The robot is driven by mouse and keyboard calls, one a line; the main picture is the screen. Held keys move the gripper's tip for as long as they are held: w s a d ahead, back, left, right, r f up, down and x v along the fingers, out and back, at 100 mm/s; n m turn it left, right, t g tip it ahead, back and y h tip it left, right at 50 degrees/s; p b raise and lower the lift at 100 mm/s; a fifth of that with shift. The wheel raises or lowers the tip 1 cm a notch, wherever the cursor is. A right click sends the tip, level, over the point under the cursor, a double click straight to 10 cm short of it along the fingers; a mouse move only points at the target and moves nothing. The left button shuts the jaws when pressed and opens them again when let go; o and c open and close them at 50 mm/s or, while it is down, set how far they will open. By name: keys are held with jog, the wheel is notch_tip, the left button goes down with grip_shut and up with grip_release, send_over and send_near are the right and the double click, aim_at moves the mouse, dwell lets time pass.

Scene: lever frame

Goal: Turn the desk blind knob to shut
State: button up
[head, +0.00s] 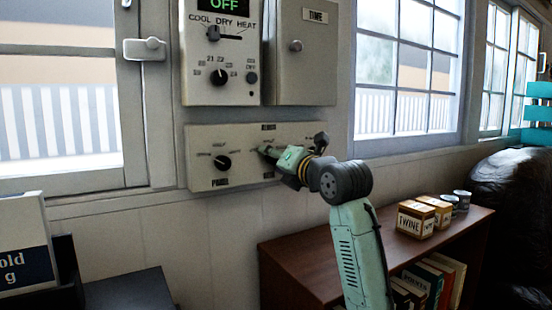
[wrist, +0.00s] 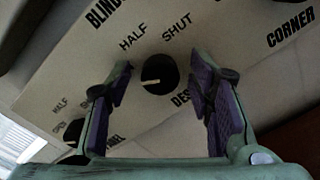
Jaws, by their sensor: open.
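The desk knob (wrist: 160,74) is a round black knob on the pale blinds panel (wrist: 270,80). Its white pointer line points left, away from the SHUT label (wrist: 177,33) at its upper right. The HALF label (wrist: 139,37) is at its upper left. The desk label is partly hidden by a finger. My gripper (wrist: 162,68) is open, with one purple-padded finger on each side of the knob and visible gaps. In the head view my gripper (head: 277,154) is at the panel (head: 240,178) and hides the desk knob.
The panel knob (head: 222,162) sits to the left, also in the wrist view (wrist: 74,131). A dark knob (head: 321,140) is to the right. A thermostat panel (head: 222,90) and a TIME box (head: 308,75) are above. A shelf (head: 300,262) with twine boxes (head: 415,219) stands below right.

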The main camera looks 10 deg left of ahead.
jog(key=shift+c, duration=0.2)
grip_shut()
dwell(0.3)
jog(key=shift+m, duration=0.4)
jog(key=m+g+p, duration=0.1)
jog(key=m+p, duration=0.5)
jog(key=m, duration=1.6)
jog(key=shift+m, duration=0.3)
dwell(0.4)
jog(key=shift+o, duration=0.2)
grip_release()
